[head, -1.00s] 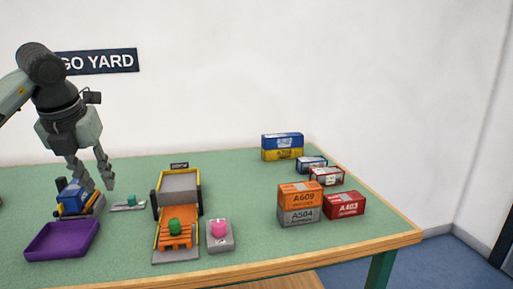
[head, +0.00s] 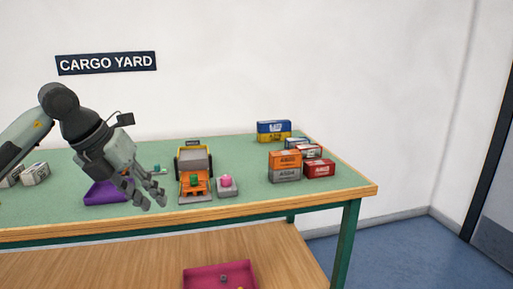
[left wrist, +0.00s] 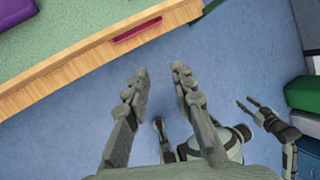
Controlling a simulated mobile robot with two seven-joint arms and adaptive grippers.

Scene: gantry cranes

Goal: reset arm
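My left gripper (head: 154,203) is in front of the table's left half in the head view, with its fingers pointing down and to the right. In the left wrist view the left gripper (left wrist: 160,84) has its two fingers apart with nothing between them, over the blue floor and beside the table's wooden edge. Other dark jointed parts of mine show at the lower right of that view; I cannot tell whether the right gripper there is open or shut. The right gripper is not in the head view.
The green table (head: 330,190) carries a purple tray (head: 100,195), partly hidden behind my left gripper, a cart with an orange pallet (head: 195,186), a pink item (head: 226,181) on a grey block, and stacked containers (head: 284,158). A magenta tray (head: 205,276) lies on the lower shelf.

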